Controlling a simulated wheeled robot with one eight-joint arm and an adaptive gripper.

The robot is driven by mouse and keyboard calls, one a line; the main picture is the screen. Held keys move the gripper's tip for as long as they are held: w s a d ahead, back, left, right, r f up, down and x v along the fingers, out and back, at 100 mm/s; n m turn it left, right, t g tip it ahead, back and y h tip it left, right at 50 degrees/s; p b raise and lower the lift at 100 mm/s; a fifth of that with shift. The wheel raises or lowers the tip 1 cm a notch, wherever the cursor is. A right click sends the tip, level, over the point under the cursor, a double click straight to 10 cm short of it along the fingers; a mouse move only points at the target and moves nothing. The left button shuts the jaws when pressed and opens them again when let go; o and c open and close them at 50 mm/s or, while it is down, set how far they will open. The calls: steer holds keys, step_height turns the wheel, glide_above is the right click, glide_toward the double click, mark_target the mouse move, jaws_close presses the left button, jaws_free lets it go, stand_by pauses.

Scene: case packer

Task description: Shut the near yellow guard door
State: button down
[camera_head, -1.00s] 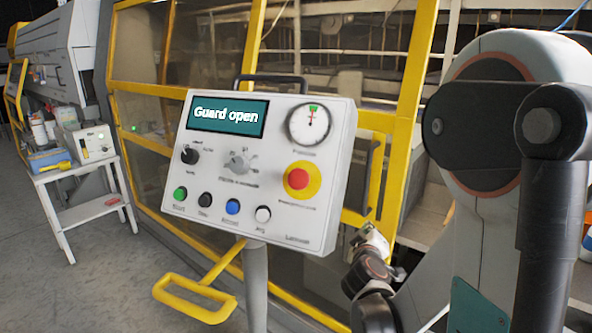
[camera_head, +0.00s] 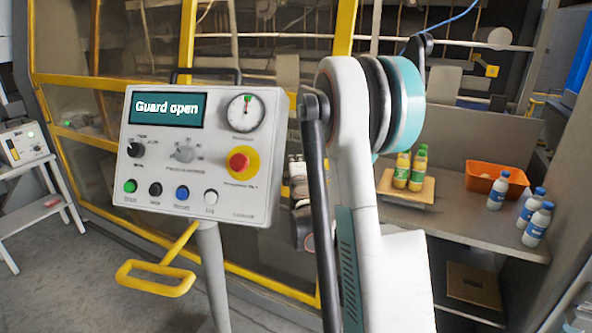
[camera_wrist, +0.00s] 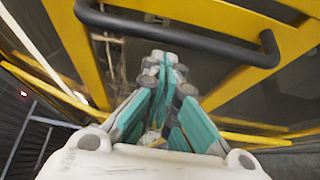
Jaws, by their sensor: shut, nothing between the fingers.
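A yellow-framed guard door with clear panels fills the wrist view, with its yellow frame (camera_wrist: 75,45) around my gripper. A black bar handle (camera_wrist: 190,32) is fixed on the yellow frame. My gripper (camera_wrist: 165,62) is shut and empty, its tips close to the bar; contact cannot be told. In the head view, yellow guard framing (camera_head: 345,25) stands behind the control panel, and my arm hides my fingertips and part of the framing. The control panel's screen (camera_head: 166,109) reads "Guard open".
The control panel (camera_head: 225,190) stands on a post in front of the guards, with a yellow loop handle (camera_head: 155,280) below. At right, a shelf holds yellow bottles (camera_head: 402,170), an orange bin (camera_head: 480,178) and white bottles (camera_head: 537,225). A side table (camera_head: 30,180) stands at left.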

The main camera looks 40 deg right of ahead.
steer(key=shift+x, duration=1.1)
steer(key=shift+s, duration=0.1)
